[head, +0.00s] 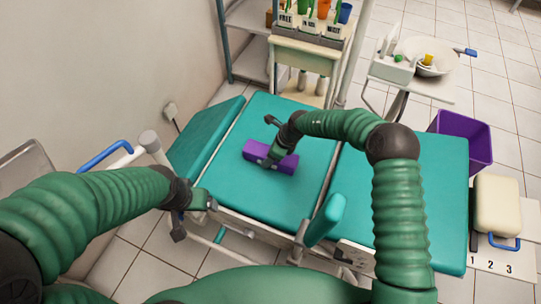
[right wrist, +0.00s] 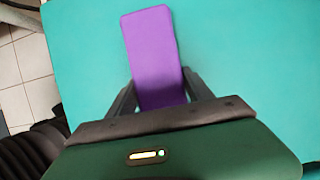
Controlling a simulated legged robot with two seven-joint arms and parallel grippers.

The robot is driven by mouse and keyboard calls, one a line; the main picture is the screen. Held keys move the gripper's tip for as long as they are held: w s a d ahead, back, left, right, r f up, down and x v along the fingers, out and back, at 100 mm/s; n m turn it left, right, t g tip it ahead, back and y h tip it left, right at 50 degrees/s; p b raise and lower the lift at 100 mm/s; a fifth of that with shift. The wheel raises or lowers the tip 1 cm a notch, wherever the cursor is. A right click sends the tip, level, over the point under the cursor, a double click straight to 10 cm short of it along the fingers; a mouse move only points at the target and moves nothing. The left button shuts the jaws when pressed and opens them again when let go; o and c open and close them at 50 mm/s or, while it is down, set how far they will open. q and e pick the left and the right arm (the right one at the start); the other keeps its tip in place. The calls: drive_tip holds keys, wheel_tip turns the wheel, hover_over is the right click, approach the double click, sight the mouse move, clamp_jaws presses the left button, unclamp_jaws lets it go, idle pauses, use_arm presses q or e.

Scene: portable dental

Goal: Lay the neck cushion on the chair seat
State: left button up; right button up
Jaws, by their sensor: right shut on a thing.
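The neck cushion is a purple block (head: 284,164) at the middle panel of the teal chair seat (head: 285,199). My right gripper (head: 270,160) is over it and shut on it. In the right wrist view the purple cushion (right wrist: 152,55) sits between the two dark fingers (right wrist: 158,95), with teal upholstery behind it. Whether the cushion touches the seat or hangs just above it, I cannot tell. My left gripper (head: 196,220) is at the near left edge of the chair, away from the cushion; its fingers are too small to read.
A teal armrest (head: 325,219) stands at the near side of the chair. A tray stand with a bowl (head: 432,62) is at the back right. A purple bin (head: 462,137) and a cream case (head: 497,205) are at the right.

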drive_tip(key=o, duration=1.5)
drive_tip(key=shift+c, duration=0.2)
drive_tip(key=p+v, duration=0.3)
drive_tip(key=v, duration=0.8)
drive_tip(key=shift+d+r, duration=0.1)
drive_tip(key=shift+r, duration=0.25)
drive_tip(key=shift+d+r, duration=0.1)
drive_tip(key=shift+r, duration=0.1)
